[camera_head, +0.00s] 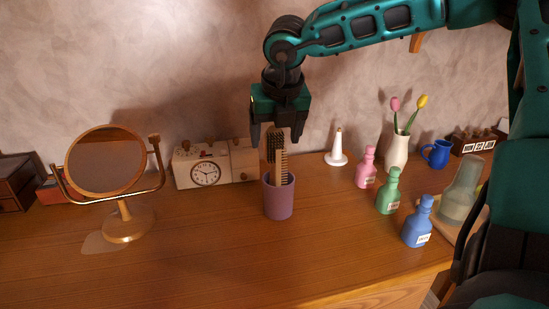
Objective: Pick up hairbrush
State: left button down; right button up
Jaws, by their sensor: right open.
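A dark-bristled hairbrush (274,146) with a wooden body stands upright in a purple cup (278,200) on the wooden dresser top. A comb (284,166) stands beside it in the same cup. The lower ends of both are hidden inside the cup. My right gripper (277,136) points down directly above the cup, with its fingers apart on either side of the upper part of the hairbrush. I cannot tell whether the fingers touch it. My left gripper is not in view.
A round mirror on a stand (107,165) is at the left. A cream box with a clock (206,172) stands behind the cup. Pink (366,168), green (389,192) and blue (418,224) bottles and a tulip vase (396,151) are at the right. The front middle is clear.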

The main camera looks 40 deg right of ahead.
jog(key=shift+x, duration=0.8)
jog(key=shift+c, duration=0.2)
jog(key=c, duration=1)
jog(key=shift+r, duration=0.15)
